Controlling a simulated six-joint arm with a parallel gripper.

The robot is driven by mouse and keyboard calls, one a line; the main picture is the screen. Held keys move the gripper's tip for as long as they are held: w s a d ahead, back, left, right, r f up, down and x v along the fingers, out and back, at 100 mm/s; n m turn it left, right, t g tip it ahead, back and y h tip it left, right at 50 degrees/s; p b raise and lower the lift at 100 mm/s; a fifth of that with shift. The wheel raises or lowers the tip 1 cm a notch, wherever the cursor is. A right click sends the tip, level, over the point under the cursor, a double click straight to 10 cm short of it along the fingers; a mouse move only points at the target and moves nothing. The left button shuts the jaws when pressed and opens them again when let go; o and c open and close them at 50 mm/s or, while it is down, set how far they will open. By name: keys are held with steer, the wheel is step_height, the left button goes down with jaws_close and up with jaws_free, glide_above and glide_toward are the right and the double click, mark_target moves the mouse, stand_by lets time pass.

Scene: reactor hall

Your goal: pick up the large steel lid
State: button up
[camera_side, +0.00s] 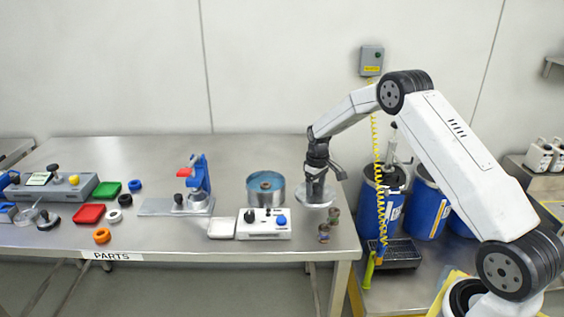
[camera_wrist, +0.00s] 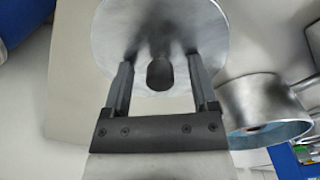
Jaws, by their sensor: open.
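The large steel lid (camera_side: 313,196) is a round, shiny disc near the right end of the steel table. In the wrist view the lid (camera_wrist: 120,30) fills the upper middle, and its dark knob (camera_wrist: 160,74) shows between my two fingers. My gripper (camera_side: 315,178) is directly over the lid, pointing down. In the wrist view my gripper (camera_wrist: 161,62) is open, with one finger on each side of the knob and a visible gap to each. In the side view the gripper hides most of the knob.
A steel pot (camera_side: 266,194) with a blue inside stands just left of the lid; it also shows in the wrist view (camera_wrist: 240,105). A white control box (camera_side: 264,225) and small dark cylinders (camera_side: 324,233) are in front. Blue drums (camera_side: 427,207) stand beyond the table's right edge.

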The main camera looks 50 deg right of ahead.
jaws_close()
steer(key=shift+r, duration=0.2)
steer(key=shift+r, duration=0.55)
steer(key=s+a+r, duration=0.4)
steer(key=s+r, duration=0.7)
steer(key=s, duration=0.2)
steer(key=shift+s+a+r, duration=0.15)
steer(key=shift+a+r, duration=0.05)
steer(key=shift+r, duration=0.1)
